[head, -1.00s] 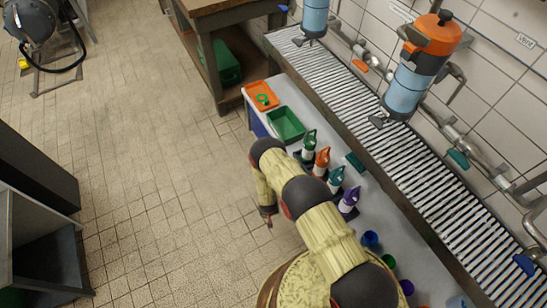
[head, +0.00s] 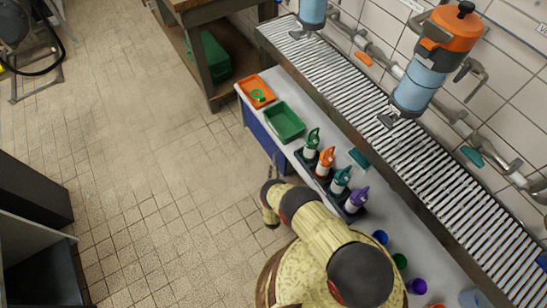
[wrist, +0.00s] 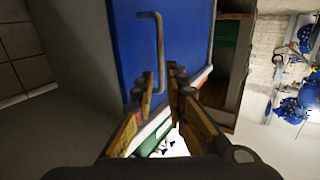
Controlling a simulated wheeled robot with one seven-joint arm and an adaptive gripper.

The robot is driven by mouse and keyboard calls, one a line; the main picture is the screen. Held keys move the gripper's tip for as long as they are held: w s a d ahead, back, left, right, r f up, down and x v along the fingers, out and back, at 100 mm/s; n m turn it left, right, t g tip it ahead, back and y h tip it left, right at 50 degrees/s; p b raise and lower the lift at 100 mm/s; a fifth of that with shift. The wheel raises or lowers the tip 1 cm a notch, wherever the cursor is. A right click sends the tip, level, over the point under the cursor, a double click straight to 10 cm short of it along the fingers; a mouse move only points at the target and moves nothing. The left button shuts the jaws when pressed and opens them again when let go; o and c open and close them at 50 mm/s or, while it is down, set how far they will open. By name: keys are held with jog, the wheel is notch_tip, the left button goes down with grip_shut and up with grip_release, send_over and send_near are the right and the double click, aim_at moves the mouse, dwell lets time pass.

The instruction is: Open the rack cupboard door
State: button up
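The rack cupboard door is a flat blue panel (wrist: 185,40) in the wrist view, with a grey bar handle (wrist: 160,45). The door looks shut. In the head view, a blue face (head: 262,137) shows under the left end of the white-topped bench. My gripper (wrist: 160,82) is open in the wrist view. Its two fingers point at the door, and the fingertips appear around the near end of the handle. I cannot tell whether they touch it. In the head view my arm is folded beside the bench, and its fingers are hard to make out.
The bench top holds an orange tray (head: 256,91), a green tray (head: 284,122), several spray bottles (head: 326,161) and cups. A slatted conveyor (head: 390,140) runs behind. A dark cabinet (head: 35,225) stands at the left. The tiled floor (head: 150,130) between is clear.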

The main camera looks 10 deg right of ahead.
aim_at(274, 159)
jog(key=shift+r+b+x, duration=0.2)
jog(key=shift+b+x, duration=0.2)
jog(key=shift+x, duration=0.9)
jog(key=shift+r+b+x, duration=0.2)
jog(key=shift+b+x, duration=0.25)
jog(key=shift+x, duration=0.9)
jog(key=shift+r+b+x, duration=0.15)
jog(key=shift+b+x, duration=0.25)
jog(key=shift+x, duration=0.9)
jog(key=shift+c, duration=1)
grip_shut()
jog(key=shift+a, duration=0.15)
